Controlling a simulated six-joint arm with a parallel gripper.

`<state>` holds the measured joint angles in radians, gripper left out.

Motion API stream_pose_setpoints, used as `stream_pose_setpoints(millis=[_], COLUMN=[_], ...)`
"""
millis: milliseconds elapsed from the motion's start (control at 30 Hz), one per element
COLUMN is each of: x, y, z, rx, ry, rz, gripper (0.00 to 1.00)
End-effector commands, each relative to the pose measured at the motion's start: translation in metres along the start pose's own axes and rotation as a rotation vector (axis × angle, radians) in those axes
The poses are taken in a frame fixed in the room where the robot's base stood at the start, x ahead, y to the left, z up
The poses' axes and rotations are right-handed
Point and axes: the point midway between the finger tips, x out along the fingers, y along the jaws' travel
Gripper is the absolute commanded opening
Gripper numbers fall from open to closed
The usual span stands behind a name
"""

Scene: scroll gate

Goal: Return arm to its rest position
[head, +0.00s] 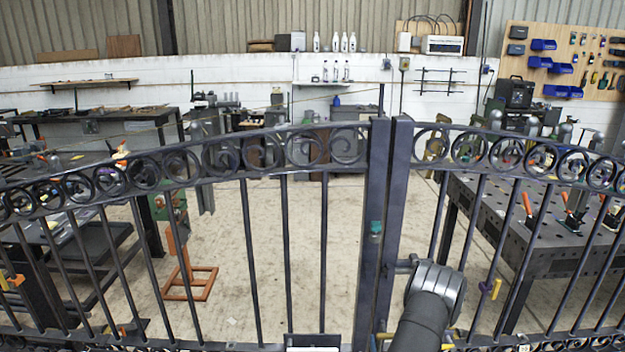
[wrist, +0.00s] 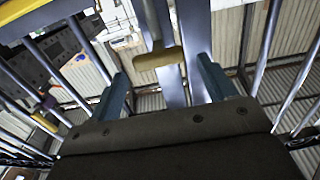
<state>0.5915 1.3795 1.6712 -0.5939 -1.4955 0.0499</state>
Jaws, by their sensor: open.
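The dark metal scroll gate has a left leaf (head: 284,240) and a right leaf (head: 440,225) with scrollwork along the top. Their upright end posts stand side by side mid-picture, with a narrow gap between them. My gripper (wrist: 161,73) is open, with its two blue-grey fingers apart. A brass-coloured handle bar (wrist: 158,58) shows between and just beyond the fingertips in the wrist view; I cannot tell whether they touch it. In the head view my wrist is at the right leaf's end post, and the fingers are mostly hidden.
A perforated steel table (head: 535,225) with orange-handled clamps stands behind the right leaf. An orange stand (head: 188,270) and dark workbenches (head: 95,118) are behind the left leaf. Open concrete floor (head: 265,215) lies beyond the gate's middle. The gate bars stand close around my arm.

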Motion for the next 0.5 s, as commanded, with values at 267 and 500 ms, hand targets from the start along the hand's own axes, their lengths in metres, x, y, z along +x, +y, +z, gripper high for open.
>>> stream_pose_setpoints(millis=[267,500], x=[-0.058,-0.104], y=[0.001,0.002], z=[0.0,0.0], rx=[0.003,0.002], ry=[-0.001,0.0], rz=[0.004,0.004], gripper=[0.76,0.76])
